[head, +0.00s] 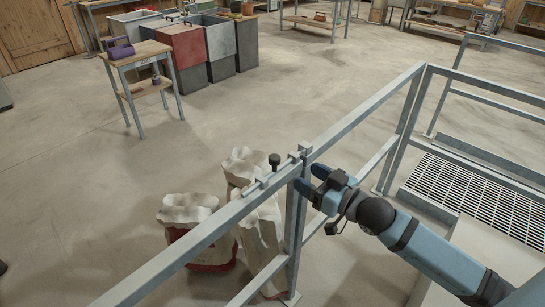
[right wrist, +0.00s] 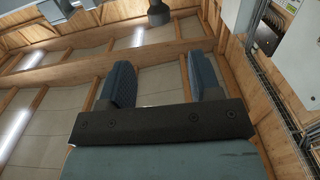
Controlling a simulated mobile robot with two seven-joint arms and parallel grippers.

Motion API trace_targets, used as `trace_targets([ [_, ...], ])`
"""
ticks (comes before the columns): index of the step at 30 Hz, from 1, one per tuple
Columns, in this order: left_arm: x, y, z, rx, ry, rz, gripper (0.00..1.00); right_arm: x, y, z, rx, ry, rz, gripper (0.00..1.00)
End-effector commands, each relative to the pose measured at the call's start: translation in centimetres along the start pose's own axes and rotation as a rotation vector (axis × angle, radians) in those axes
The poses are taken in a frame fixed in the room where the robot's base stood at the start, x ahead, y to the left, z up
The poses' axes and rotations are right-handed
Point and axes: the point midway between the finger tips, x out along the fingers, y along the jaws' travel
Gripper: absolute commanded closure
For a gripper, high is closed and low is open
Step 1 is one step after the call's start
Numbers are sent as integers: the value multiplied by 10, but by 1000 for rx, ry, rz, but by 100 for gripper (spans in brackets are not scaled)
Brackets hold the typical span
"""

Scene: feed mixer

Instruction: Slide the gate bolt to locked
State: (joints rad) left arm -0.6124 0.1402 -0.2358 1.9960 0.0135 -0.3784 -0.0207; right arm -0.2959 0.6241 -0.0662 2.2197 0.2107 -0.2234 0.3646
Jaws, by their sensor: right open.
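The gate bolt (head: 257,186) is a grey metal slide on top of the gate's top rail. Its black knob (head: 274,160) stands upright from it, left of a raised metal bracket (head: 300,154) near the gate post. My right gripper (head: 309,178) is open and empty, just right of the post and bracket, with its fingers pointing left toward the rail. It is apart from the knob. In the right wrist view both fingers (right wrist: 160,80) stand apart with nothing between them. My left gripper is in neither view.
Grey railings (head: 400,120) run back and right from the post, beside a grated platform (head: 465,188). Several filled sacks (head: 195,222) stand on the floor beyond the gate rail. A small table (head: 140,52) and bins (head: 187,48) stand farther back. The middle floor is clear.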

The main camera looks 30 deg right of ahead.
Motion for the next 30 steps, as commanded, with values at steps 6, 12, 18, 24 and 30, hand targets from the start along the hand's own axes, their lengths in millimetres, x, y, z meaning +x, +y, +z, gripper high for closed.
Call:
trace_targets([
  [6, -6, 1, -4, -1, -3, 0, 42, 42, 0, -4, -1, 4, 1, 42],
  [12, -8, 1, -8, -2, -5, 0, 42, 80, 0, -2, -1, 2, 1, 42],
  [18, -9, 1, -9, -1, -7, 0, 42, 108, 0, -1, -1, 1, 1, 42],
  [24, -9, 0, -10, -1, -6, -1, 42, 119, 0, 0, -1, -1, 1, 42],
  [30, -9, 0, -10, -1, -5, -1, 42, 119, 0, 1, -1, -1, 1, 42],
])
